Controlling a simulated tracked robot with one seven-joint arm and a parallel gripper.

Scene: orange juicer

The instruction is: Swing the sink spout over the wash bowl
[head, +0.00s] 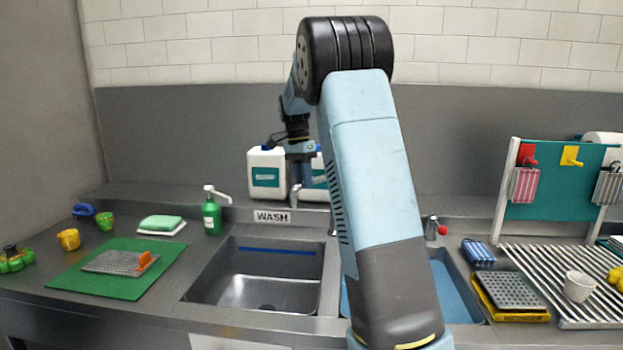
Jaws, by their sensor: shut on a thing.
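My gripper (301,172) points down at the back of the counter, behind the sink. It is shut on the metal sink spout (296,193), whose outer end hooks down just below the jaws. In the picture this end shows right of the WASH label, near the back right of the wash bowl (262,292). The wash bowl is the left steel basin, empty, with a blue line on its back wall. My arm hides most of the spout's base and part of the second basin (453,285), which holds something blue.
White jugs (267,175) stand behind my gripper. A green soap bottle (211,212) stands left of the WASH label (271,217). A red-tipped tap handle (437,228) is right of my arm. A green mat (110,285) lies left; a ribbed drainer (560,260) lies right.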

